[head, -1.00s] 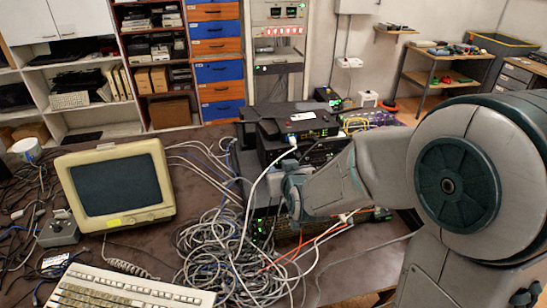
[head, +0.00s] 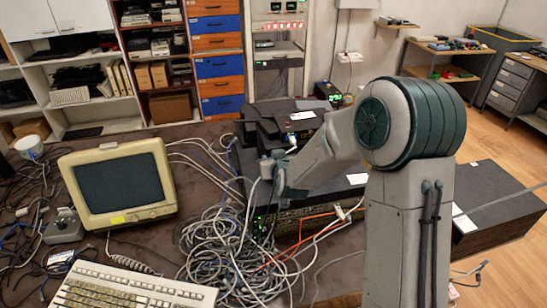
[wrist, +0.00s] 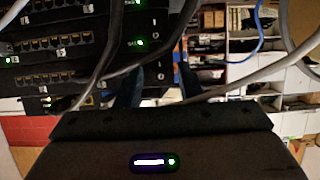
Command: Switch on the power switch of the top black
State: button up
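The stack of black network boxes stands on the dark table in the head view, with the top black box (head: 308,126) uppermost, a white label on it. My gripper (head: 270,172) is at the left front side of the stack, below the top box, among cables. In the wrist view, black boxes (wrist: 50,48) with rows of ports and green lights fill the upper left. Small switch markings show at their right ends. Two dark finger shapes (wrist: 143,84) reach up near there, partly behind cables. Their gap is unclear, and no held thing is seen. I cannot tell which power switch is the top box's.
A tangle of grey cables (head: 228,250) lies before the stack. Grey cables also cross the wrist view. An old monitor (head: 118,183) and keyboard (head: 130,290) stand at left. A black box (head: 490,205) lies to the right of my arm.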

jog(key=shift+w, duration=0.1)
grip_shut()
jog(key=shift+f, duration=0.1)
jog(key=b, duration=0.4)
jog(key=shift+f+t+b, duration=0.35)
jog(key=shift+t, duration=0.05)
jog(key=b, duration=0.3)
jog(key=t+b, duration=0.1)
jog(key=b, duration=0.2)
jog(key=shift+f+t+y, duration=0.2)
jog(key=shift+t+y, duration=0.1)
jog(key=shift+r+b, duration=0.15)
jog(key=shift+b, duration=0.7)
jog(key=shift+r, duration=0.1)
